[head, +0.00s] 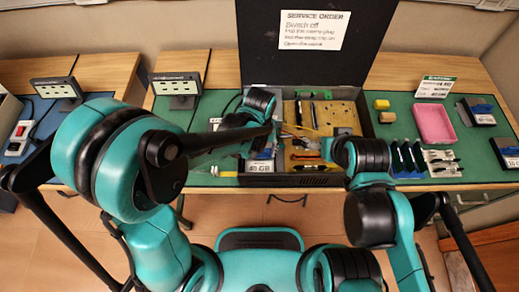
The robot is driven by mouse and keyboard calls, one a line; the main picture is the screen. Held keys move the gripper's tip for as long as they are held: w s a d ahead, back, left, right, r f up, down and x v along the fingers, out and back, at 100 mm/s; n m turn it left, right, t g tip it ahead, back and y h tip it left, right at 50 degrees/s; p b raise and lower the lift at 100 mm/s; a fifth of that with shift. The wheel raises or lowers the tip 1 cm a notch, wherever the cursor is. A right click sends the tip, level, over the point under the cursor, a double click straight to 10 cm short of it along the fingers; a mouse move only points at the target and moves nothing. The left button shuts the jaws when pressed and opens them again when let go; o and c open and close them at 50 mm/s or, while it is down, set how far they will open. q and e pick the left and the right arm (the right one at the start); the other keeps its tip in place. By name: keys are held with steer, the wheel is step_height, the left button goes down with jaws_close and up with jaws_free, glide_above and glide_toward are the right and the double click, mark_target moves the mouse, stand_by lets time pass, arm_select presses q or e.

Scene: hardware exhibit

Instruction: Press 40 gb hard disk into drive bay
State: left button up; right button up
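The 40 GB hard disk (260,166), a dark block with a white label, shows at the front left of the open black computer case (318,181). My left arm crosses over that side of the case and hides most of the drive bay, so I cannot tell whether the disk is seated. My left gripper (268,138) is by the disk, its fingers largely hidden by the arm. My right gripper (334,149) is over the front right of the case, small and dark; its fingers are not clear.
The raised lid bears a service order sheet (314,30). A mustard board (338,112) lies in the case. On the green mat to the right are a pink tray (434,123), yellow blocks (385,110), dark-handled tools (408,157) and other labelled drives (481,112). Two small switch panels (177,86) stand left.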

arm_select(q)
steer(key=shift+f, duration=0.25)
steer(key=shift+c, duration=0.4)
stand_by(0.6)
stand_by(0.4)
steer(key=o, duration=1)
steer(key=shift+o, duration=0.5)
steer(key=shift+o, duration=0.8)
steer(key=shift+r, duration=0.7)
steer(key=shift+r+p, duration=2.5)
steer(key=shift+r, duration=0.45)
